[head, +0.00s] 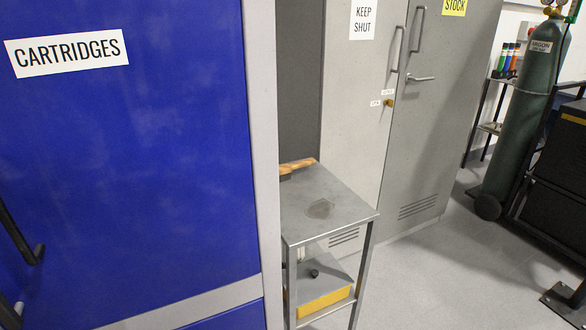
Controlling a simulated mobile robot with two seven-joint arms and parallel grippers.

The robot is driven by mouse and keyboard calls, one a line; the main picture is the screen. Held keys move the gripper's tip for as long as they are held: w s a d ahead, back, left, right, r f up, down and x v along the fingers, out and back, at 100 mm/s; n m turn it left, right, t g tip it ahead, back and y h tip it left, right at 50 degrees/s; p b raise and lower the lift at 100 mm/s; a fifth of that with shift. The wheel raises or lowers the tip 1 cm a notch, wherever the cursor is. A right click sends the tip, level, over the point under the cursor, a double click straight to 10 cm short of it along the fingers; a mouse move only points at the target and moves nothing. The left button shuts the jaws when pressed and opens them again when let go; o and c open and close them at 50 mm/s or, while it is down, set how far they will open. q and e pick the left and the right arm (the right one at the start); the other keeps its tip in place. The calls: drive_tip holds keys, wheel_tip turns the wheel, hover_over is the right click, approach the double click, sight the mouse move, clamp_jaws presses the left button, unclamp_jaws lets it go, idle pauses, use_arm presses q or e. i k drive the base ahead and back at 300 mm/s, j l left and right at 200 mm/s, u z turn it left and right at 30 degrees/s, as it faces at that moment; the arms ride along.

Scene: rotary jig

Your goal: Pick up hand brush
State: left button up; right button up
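A wooden handle (298,165), likely the hand brush, lies at the back left corner of the small metal stand's top. Its left end has a dark part, and the blue cabinet's grey edge hides what lies further left. Neither of my grippers shows in the head view.
The metal stand (335,200) has a lower shelf with a yellow-edged item (324,303). A blue cabinet (140,180) blocks the left side. Grey lockers (425,140) stand behind. A green gas cylinder (532,110) stands at right.

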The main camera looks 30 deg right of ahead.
sight(284, 170)
drive_tip(key=l+z, duration=0.25)
drive_tip(key=i+l+z, duration=0.25)
drive_tip(key=l, duration=0.2)
drive_tip(key=l+z, duration=0.25)
drive_tip(key=i+l+z, duration=0.2)
drive_tip(key=l+z, duration=0.25)
drive_tip(key=i+l+z, duration=0.2)
drive_tip(key=z, duration=0.2)
drive_tip(key=i+l+z, duration=0.3)
drive_tip(key=z, duration=0.15)
drive_tip(key=i+l+z, duration=0.1)
drive_tip(key=i+z, duration=0.2)
drive_tip(key=z, duration=0.15)
drive_tip(key=i+l+u, duration=0.15)
drive_tip(key=i, duration=0.35)
drive_tip(key=i+l+u, duration=0.2)
drive_tip(key=i, duration=0.3)
drive_tip(key=i+u, duration=0.2)
drive_tip(key=u, duration=0.15)
drive_tip(key=i+u, duration=0.5)
drive_tip(key=u, duration=0.2)
